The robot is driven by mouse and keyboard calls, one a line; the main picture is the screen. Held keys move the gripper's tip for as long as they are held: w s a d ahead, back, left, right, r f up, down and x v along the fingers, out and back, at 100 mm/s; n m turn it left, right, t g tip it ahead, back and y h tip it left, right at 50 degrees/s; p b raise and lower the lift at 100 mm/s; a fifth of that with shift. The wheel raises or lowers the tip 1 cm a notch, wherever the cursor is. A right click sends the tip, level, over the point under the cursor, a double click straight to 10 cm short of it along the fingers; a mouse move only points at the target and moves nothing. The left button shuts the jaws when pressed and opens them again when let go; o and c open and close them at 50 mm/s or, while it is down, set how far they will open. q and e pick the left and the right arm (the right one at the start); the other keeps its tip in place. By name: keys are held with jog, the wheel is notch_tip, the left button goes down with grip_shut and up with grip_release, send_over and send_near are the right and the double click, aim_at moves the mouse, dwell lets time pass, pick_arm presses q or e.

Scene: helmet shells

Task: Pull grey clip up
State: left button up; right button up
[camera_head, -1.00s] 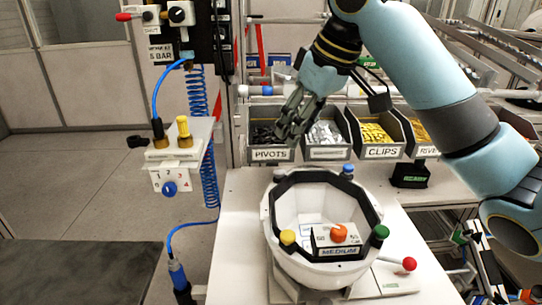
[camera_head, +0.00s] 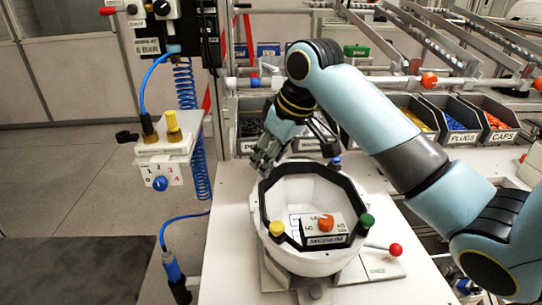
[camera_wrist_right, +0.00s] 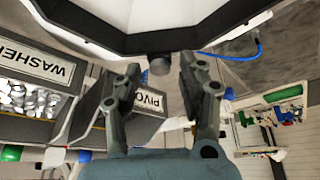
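The white helmet shell (camera_head: 285,262) with a black octagonal rim stands in a fixture on the white table. Its yellow clip (camera_head: 277,229), green clip (camera_head: 367,220) and blue clip (camera_head: 335,163) show at the corners. A dark grey round knob, apparently the grey clip (camera_wrist_right: 160,64), shows below the rim in the right wrist view, between the fingers. In the head view it is hidden behind my right gripper (camera_head: 263,160), at the shell's far left corner. The right gripper's fingers are apart, and no contact with the knob is visible. My left gripper is out of view.
A box labelled MEDIUM with an orange knob (camera_head: 326,223) sits within the shell's opening. A red-knobbed lever (camera_head: 395,249) sticks out at right. Part bins (camera_head: 452,118) line the back. A control stand (camera_head: 165,150) with a blue hose is at left.

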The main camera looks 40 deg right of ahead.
jog(key=c, duration=0.4)
grip_shut()
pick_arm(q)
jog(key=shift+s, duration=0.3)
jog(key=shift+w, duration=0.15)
pick_arm(e)
jog(key=shift+r, duration=0.65)
jog(key=o, duration=0.5)
grip_release()
jog(key=shift+o, duration=0.2)
